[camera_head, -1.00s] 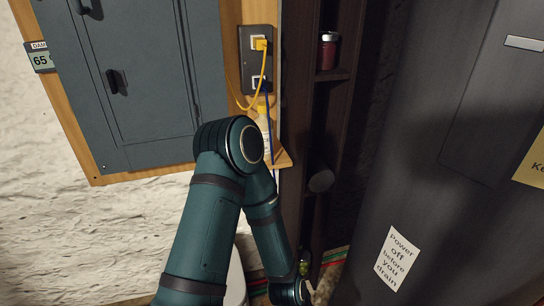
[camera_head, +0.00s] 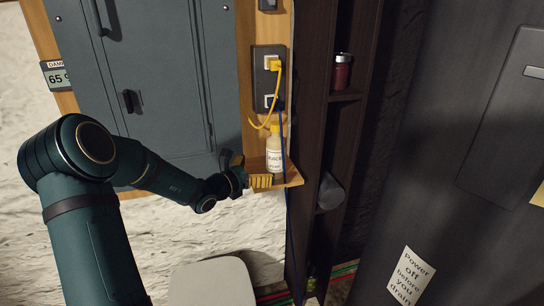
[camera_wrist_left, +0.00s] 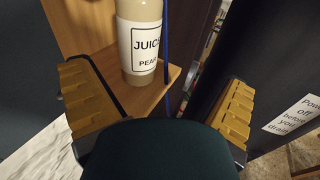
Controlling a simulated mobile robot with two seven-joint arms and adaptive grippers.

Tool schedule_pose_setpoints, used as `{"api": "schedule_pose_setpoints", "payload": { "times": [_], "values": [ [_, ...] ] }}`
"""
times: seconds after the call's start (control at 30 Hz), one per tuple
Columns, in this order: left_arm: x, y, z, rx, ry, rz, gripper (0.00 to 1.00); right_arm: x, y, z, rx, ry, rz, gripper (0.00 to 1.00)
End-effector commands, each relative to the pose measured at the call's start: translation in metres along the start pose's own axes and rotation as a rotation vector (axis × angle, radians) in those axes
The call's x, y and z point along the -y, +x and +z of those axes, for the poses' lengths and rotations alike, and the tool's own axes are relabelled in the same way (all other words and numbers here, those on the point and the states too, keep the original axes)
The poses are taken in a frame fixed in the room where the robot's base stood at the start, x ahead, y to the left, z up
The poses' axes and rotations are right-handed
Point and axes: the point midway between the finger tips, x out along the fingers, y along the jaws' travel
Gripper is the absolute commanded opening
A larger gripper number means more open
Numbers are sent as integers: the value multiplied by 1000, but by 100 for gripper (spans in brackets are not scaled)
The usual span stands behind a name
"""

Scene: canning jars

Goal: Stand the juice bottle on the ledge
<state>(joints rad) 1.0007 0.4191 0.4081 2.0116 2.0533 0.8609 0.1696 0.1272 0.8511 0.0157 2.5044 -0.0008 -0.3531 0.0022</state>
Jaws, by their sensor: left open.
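The juice bottle (camera_head: 262,156) is pale with a yellow cap and a white label. It stands upright on the small wooden ledge (camera_head: 293,177) beneath the sockets. In the left wrist view the bottle (camera_wrist_left: 140,38) stands on the ledge (camera_wrist_left: 143,102), its top cut off by the frame. My left gripper (camera_head: 250,171) is open and empty at the ledge's front, close to the bottle. In the wrist view its yellow finger pads lie either side of the bottle's lower part, which is farther off; I see no contact. My right gripper is not in view.
A yellow cable (camera_head: 264,118) and a blue cable (camera_head: 283,135) hang from the socket plate (camera_head: 268,78) beside the bottle. A grey cabinet (camera_head: 160,80) is left of the ledge. A dark shelf (camera_head: 315,120) with a red jar (camera_head: 342,72) stands close on its right.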

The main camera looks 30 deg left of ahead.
Motion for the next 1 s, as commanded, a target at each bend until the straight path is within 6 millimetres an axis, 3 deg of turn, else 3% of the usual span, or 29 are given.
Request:
{"api": "schedule_pose_setpoints", "payload": {
  "times": [0.03,0.17,0.5,0.87,1.0],
  "values": [
    [-13,-4,10,30,-15,38,100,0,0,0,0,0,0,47],
    [-27,-3,21,70,-34,80,100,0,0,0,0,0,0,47],
    [-30,56,24,71,-36,79,100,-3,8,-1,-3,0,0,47],
    [-32,87,26,69,-35,80,100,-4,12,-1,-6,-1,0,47],
    [-32,108,27,69,-35,79,100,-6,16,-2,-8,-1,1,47]
  ]
}}
